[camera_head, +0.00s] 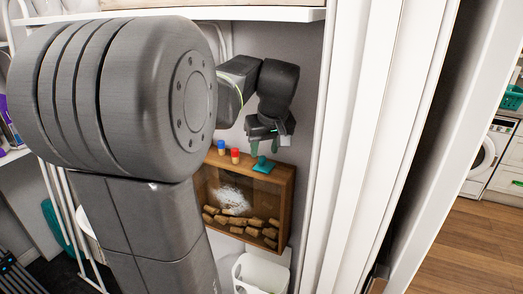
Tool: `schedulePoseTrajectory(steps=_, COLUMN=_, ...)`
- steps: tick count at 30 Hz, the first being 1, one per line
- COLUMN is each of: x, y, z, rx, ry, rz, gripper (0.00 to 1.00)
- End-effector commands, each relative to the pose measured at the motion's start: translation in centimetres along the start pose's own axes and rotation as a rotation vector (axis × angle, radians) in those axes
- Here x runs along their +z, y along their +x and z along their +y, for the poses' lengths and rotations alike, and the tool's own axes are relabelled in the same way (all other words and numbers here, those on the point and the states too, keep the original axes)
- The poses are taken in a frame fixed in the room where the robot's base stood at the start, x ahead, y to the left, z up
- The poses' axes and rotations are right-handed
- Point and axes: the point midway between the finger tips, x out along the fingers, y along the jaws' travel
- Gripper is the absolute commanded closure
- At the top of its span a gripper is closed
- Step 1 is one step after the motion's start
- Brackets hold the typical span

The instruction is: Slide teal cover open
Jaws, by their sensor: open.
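A small teal piece (263,166) sits at the top of a wooden box (286,196) with a clear-looking front, and seems to be the cover or its handle. How it joins the box is too small to tell. My gripper (265,147) points down just above the teal piece, with its two fingers apart. Nothing is visible between the fingers. Whether a fingertip touches the teal piece cannot be told. Several brown cork-like pieces (240,226) and a white patch (231,199) show in the box.
A blue-topped peg (221,147) and a red-topped peg (235,156) stand on the box's top edge, left of my gripper. A white bin (258,275) stands below. A white shelf (250,14) is above. White panels (365,150) close off the right. My arm hides much of the left.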

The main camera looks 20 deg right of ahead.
Motion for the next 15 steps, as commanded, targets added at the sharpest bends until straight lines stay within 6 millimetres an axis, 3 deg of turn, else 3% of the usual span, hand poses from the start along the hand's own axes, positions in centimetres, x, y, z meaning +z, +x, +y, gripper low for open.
schedulePoseTrajectory(steps=6, x=0.0, y=2.3, z=-0.1, rx=-0.001, ry=-0.001, rz=-0.002, gripper=0.59)
schedulePoseTrajectory(steps=15, x=0.0, y=2.7, z=0.0, rx=0.000, ry=0.000, rz=0.000, gripper=0.59)
